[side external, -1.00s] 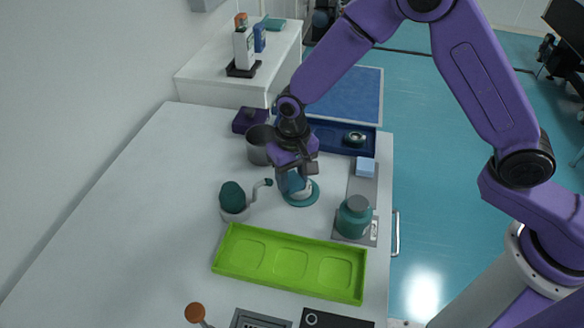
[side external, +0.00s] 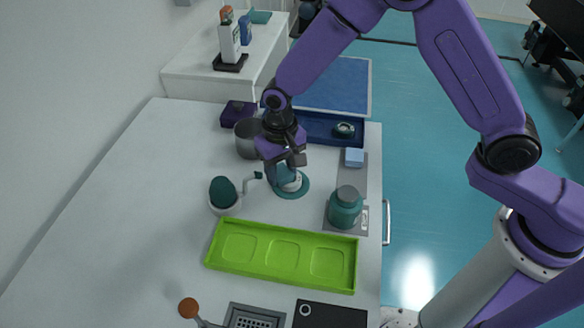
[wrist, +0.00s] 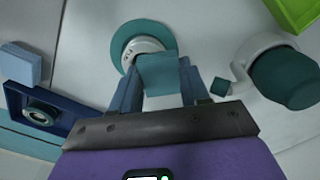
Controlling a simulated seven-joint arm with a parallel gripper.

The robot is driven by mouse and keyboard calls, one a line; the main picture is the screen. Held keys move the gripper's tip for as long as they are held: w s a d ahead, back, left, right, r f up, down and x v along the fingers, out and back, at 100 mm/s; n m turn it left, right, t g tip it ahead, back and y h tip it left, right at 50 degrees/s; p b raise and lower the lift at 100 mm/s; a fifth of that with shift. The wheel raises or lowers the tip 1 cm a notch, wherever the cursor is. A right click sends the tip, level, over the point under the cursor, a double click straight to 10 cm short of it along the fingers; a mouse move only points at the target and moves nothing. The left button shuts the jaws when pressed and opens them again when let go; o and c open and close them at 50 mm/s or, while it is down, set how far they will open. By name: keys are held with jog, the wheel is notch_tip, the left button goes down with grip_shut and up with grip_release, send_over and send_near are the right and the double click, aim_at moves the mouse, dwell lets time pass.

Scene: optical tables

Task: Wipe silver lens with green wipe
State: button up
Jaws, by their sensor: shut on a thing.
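A silver-white lens ring (wrist: 143,48) stands on a round teal base (wrist: 125,36) on the white table; the base also shows in the side view (side external: 303,190). My gripper (wrist: 158,90) is shut on a teal-green wipe (wrist: 161,74) and points down at this ring. In the side view my gripper (side external: 287,176) is right over the base. The wipe overlaps the near edge of the ring in the wrist view and hides part of it. I cannot tell whether the wipe touches the ring. Another round lens-like piece (wrist: 38,113) sits in a dark blue tray (wrist: 62,128).
A teal-topped white vessel with a spout (side external: 222,195) stands left of my gripper, and a teal jar (side external: 345,207) stands right. A grey pot (side external: 247,138) is close behind. A lime-green tray (side external: 282,255) lies in front. A light blue block (side external: 354,157) is at right.

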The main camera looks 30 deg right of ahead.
aim_at(282, 173)
jog(key=shift+r, duration=3.8)
jog(key=s+d+r, duration=0.3)
jog(key=s+d, duration=1.5)
jog(key=s, duration=0.5)
jog(key=w+a+f, duration=0.1)
jog(key=w+f, duration=0.2)
jog(key=w, duration=0.1)
jog(key=w+a+f, duration=0.2)
jog(key=w+f, duration=0.1)
jog(key=w, duration=0.1)
jog(key=w+a+f, duration=0.1)
jog(key=w+f, duration=0.2)
jog(key=w, duration=0.2)
jog(key=shift+a, duration=0.25)
jog(key=shift+w+f, duration=0.2)
jog(key=shift+f, duration=1.55)
jog(key=shift+f, duration=0.1)
